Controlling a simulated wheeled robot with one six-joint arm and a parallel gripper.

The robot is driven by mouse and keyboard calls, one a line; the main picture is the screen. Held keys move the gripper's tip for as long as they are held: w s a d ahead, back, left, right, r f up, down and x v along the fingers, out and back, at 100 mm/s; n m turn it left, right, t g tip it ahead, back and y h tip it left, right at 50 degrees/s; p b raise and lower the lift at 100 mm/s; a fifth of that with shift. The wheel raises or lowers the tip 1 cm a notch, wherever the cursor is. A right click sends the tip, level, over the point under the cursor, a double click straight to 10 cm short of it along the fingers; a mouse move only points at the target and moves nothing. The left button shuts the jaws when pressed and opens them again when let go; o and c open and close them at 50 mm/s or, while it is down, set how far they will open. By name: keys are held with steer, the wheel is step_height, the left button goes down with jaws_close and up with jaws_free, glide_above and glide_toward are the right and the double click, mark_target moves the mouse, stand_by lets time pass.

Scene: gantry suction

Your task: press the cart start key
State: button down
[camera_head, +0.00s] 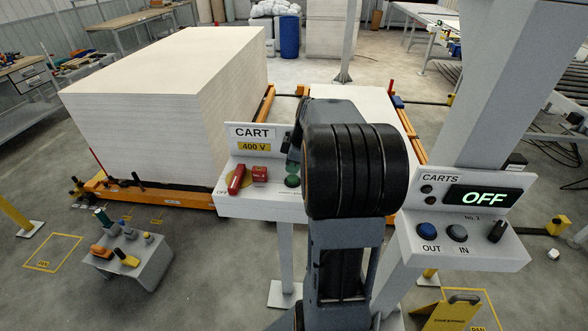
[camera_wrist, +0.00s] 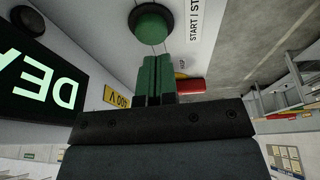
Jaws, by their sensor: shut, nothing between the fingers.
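The cart console (camera_head: 262,204) has a white sloped panel marked CART, with a 400 V plate. A round green key (camera_head: 292,181) sits on it, partly hidden by my arm in the head view. In the wrist view the green key (camera_wrist: 150,22) is at the top, beside a label reading START. My gripper (camera_wrist: 156,60) is shut and empty, its green fingers pointing at the key. The tips appear close to the key; I cannot tell whether they touch it.
A second console (camera_head: 459,247) marked CARTS reads OFF and has OUT and IN buttons. A large board stack (camera_head: 165,85) stands behind. A grey pillar (camera_head: 490,85) rises at right.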

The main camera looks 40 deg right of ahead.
steer(key=v, duration=0.9)
steer(key=shift+r+b, duration=0.3)
steer(key=shift+r, duration=0.05)
steer(key=shift+d, duration=0.1)
stand_by(0.8)
steer(key=s+a+f+m, duration=0.3)
steer(key=a, duration=0.4)
steer(key=s+a+f+m+t+h, duration=0.1)
steer(key=s+a+f+m, duration=0.1)
steer(key=a, duration=0.5)
steer(key=s+a+f+m+h, duration=0.1)
steer(key=s+a+f+m, duration=0.2)
steer(key=a, duration=0.5)
steer(key=shift+s+f+m+t, duration=0.4)
steer(key=shift+s+m, duration=0.2)
steer(key=shift+s, duration=0.3)
